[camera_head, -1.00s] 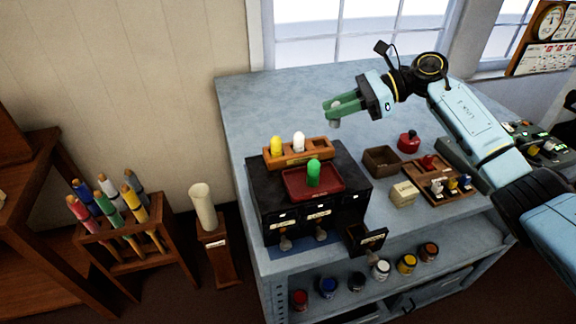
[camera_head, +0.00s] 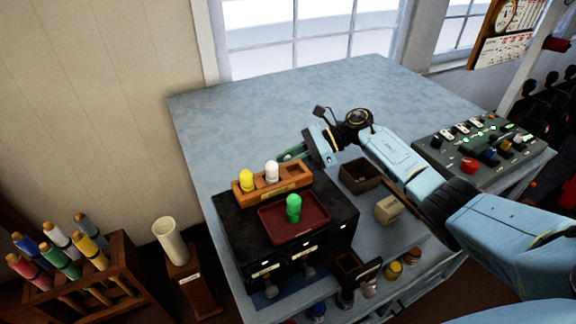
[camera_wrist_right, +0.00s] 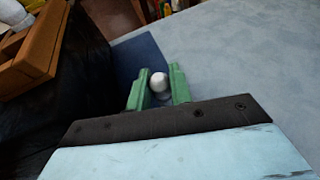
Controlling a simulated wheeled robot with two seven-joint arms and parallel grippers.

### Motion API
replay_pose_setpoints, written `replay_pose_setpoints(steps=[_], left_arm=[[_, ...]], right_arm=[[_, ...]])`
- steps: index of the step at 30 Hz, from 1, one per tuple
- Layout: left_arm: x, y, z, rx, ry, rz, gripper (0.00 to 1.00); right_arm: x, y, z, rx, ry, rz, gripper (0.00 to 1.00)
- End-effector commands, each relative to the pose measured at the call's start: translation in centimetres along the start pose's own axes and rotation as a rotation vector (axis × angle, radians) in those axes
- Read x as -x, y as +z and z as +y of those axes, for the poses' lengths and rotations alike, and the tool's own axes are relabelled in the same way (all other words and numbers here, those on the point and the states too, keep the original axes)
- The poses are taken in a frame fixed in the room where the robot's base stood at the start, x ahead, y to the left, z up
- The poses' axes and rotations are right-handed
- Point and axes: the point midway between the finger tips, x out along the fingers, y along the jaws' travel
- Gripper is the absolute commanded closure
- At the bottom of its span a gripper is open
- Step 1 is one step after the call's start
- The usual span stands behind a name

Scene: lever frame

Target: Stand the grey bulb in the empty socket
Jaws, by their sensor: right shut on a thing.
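My right gripper (camera_head: 288,155) is shut on the grey bulb, just behind the right end of the wooden socket block (camera_head: 304,178). In the right wrist view the pale grey bulb (camera_wrist_right: 159,81) sits between the green fingers, its round top showing. The block holds a yellow bulb (camera_head: 246,179) at its left and a white bulb (camera_head: 272,171) in its middle. The empty socket is at the block's right end, close to the gripper. A green bulb (camera_head: 293,206) stands on the red tray (camera_head: 312,227) in front. My left gripper is not in view.
The block and tray sit on a black drawer cabinet (camera_head: 240,235) with a drawer open at its front right. A dark open box (camera_head: 360,176) and a cream block (camera_head: 388,209) stand right of it. The blue table (camera_head: 240,110) is clear behind.

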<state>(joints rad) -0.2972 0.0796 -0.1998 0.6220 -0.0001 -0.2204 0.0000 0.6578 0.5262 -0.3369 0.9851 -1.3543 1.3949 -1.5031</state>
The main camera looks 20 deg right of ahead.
Motion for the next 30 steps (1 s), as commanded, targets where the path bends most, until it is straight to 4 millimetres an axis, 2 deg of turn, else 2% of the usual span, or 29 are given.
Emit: replay_pose_setpoints(steps=[2,5,16,17,21,30], left_arm=[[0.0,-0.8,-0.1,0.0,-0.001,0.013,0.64],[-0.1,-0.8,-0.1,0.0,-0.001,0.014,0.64],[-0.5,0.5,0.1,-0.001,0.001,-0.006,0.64],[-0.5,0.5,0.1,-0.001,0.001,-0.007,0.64],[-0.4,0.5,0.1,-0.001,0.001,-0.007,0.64],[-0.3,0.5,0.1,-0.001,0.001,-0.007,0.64]], right_arm=[[-0.5,-1.0,0.0,-0.003,0.0,-0.003,1.0],[-0.7,-1.6,0.0,0.0,-0.001,-0.003,1.0],[-0.8,-1.9,0.0,0.002,0.0,-0.001,1.0],[-0.8,-1.9,0.0,0.001,0.0,-0.001,0.78],[-0.8,-1.8,0.0,0.001,0.0,-0.001,0.59],[-0.8,-1.8,0.0,0.001,0.0,-0.001,0.57]])
